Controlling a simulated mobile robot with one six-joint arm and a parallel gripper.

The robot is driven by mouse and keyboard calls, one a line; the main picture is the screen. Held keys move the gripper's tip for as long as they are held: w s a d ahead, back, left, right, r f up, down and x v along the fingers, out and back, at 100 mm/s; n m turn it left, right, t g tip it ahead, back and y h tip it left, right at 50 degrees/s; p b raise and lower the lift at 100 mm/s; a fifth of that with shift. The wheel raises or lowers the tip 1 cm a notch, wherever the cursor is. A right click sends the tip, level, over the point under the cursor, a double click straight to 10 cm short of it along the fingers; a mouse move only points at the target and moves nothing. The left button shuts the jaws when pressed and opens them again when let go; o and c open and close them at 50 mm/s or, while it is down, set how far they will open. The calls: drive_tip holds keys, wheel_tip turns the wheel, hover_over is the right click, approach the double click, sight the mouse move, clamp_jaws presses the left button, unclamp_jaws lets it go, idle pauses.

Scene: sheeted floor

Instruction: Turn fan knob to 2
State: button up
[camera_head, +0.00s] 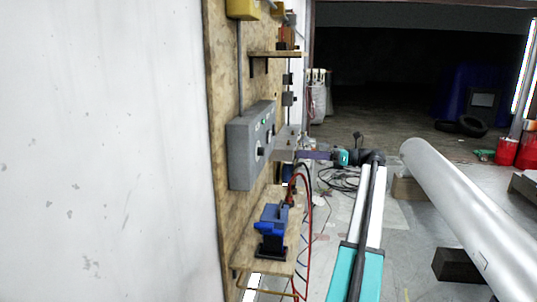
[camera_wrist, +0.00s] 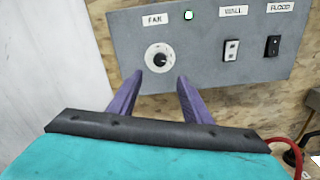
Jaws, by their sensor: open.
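The fan knob (camera_wrist: 159,58) is a round black dial with a pale ring, on a grey control box (camera_wrist: 205,58) under a white FAN label (camera_wrist: 155,20). Its numbers are too small to read. In the head view the box (camera_head: 240,160) is mounted on a wooden board, with the knob (camera_head: 260,150) on its face. My gripper (camera_wrist: 157,80) has two purple fingers, open and empty, just below the knob in the wrist view and apart from each other. In the head view my gripper (camera_head: 297,155) points left towards the box; I cannot tell whether it touches anything.
A green light (camera_wrist: 188,15), a WALL switch (camera_wrist: 231,50) and a FLOOD switch (camera_wrist: 273,46) share the panel. A wooden shelf (camera_head: 275,54) is above the box. A blue vise (camera_head: 271,232) and red cable (camera_head: 309,220) are below. A large grey pipe (camera_head: 470,205) lies right.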

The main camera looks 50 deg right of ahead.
sight(264, 151)
drive_tip(key=p+x, duration=0.2)
drive_tip(key=x, duration=1.1)
drive_tip(key=shift+w, duration=0.35)
drive_tip(key=shift+a, duration=0.15)
drive_tip(key=c, duration=1.1)
